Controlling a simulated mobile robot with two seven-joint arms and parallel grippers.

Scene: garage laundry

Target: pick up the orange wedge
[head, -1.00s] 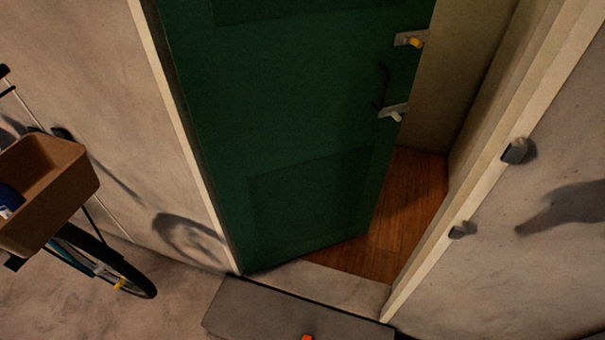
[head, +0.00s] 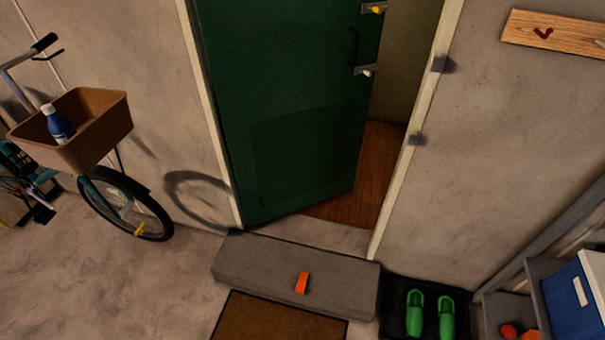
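The orange wedge (head: 302,283) is a small orange block. It lies on the grey step (head: 250,262) in front of the green door (head: 285,120), right of the step's middle. Neither of my grippers shows in the head view. Nothing covers the wedge.
The door stands ajar over a wooden floor. A brown mat (head: 275,318) lies before the step. Green clogs (head: 415,312) sit on a black tray to the right, beside a shelf with a blue box (head: 578,300). A bicycle (head: 125,205) with a basket leans at left.

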